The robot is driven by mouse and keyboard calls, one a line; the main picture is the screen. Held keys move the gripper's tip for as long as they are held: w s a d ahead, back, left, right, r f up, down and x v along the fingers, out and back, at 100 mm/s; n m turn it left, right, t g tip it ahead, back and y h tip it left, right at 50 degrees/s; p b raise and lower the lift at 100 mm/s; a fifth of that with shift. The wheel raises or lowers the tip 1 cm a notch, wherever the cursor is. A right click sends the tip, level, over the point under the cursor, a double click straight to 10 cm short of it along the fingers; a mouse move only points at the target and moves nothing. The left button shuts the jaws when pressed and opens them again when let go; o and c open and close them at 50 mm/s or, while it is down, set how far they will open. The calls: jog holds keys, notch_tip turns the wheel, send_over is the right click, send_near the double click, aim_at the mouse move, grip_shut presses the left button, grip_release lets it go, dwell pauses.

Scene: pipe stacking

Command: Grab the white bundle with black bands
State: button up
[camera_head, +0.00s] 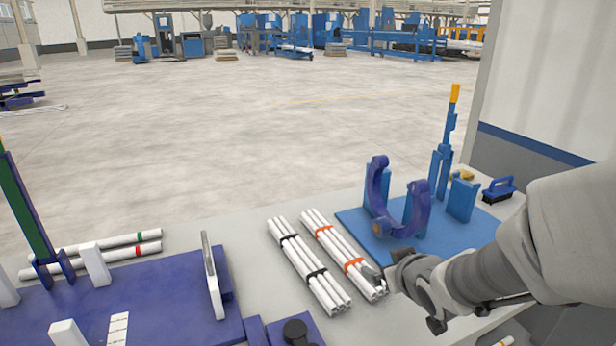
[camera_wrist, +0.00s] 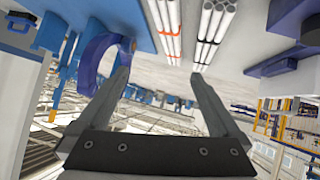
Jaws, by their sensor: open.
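The white bundle with black bands (camera_head: 303,258) lies on the table, a group of thin white pipes held by two black bands. In the wrist view it shows at the top, right of centre (camera_wrist: 213,30). A similar white bundle with orange bands (camera_head: 338,248) lies beside it on the right, between it and my arm; it also shows in the wrist view (camera_wrist: 168,22). My gripper (camera_head: 370,273) is by the near end of the orange-banded bundle. In the wrist view its two fingers are spread (camera_wrist: 158,76) with nothing between them.
A blue plate (camera_head: 352,222) with a purple curved cradle (camera_head: 378,200) and blue posts stands to the right. A dark blue fixture board (camera_head: 165,290) with white blocks is at the left. Two white pipes with green and red bands (camera_head: 110,242) lie behind it.

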jog(key=w+a+f+n+y+b, duration=0.25)
jog(key=a+f+y, duration=0.3)
jog(key=f, duration=0.35)
jog(key=t+b, duration=0.1)
jog(key=b, duration=0.3)
send_near(315, 269)
jog(key=shift+m, duration=0.35)
jog(key=x, duration=0.9)
jog(key=shift+w+a+f, duration=0.15)
jog(key=shift+w+f, duration=0.05)
jog(key=shift+w, duration=0.05)
jog(key=shift+c, duration=0.2)
jog(key=c, duration=1.4)
jog(key=shift+r, duration=0.1)
grip_shut()
jog(key=shift+r, duration=0.1)
